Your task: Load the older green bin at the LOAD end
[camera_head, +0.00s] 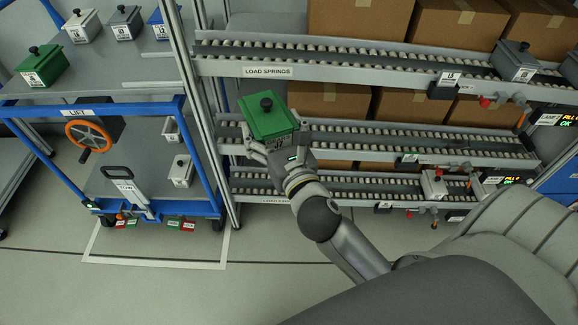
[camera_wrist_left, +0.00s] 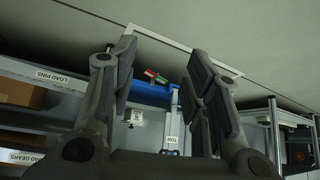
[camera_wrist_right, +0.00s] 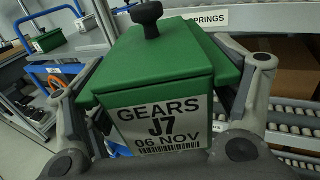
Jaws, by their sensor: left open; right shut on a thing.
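A green lidded bin (camera_head: 267,116) with a black knob is in my right gripper (camera_head: 276,142), at the left end of the middle roller lane (camera_head: 350,138). In the right wrist view the bin (camera_wrist_right: 160,75) is level between the fingers, its label reading GEARS J7 06 NOV. I cannot tell if it touches the rollers. Another green bin (camera_head: 42,66) stands on the cart's top shelf at the upper left; its label is too small to read. My left gripper (camera_wrist_left: 160,85) is open and empty, seen only in the left wrist view.
The upper lane is marked LOAD SPRINGS (camera_head: 267,71); signs LOAD PINS (camera_wrist_left: 38,75) and LOAD GEARS (camera_wrist_left: 20,157) show in the left wrist view. A metal post (camera_head: 205,120) stands left of the lanes. A blue cart (camera_head: 190,150) and grey and white bins are beyond it. Cardboard boxes sit behind the lanes.

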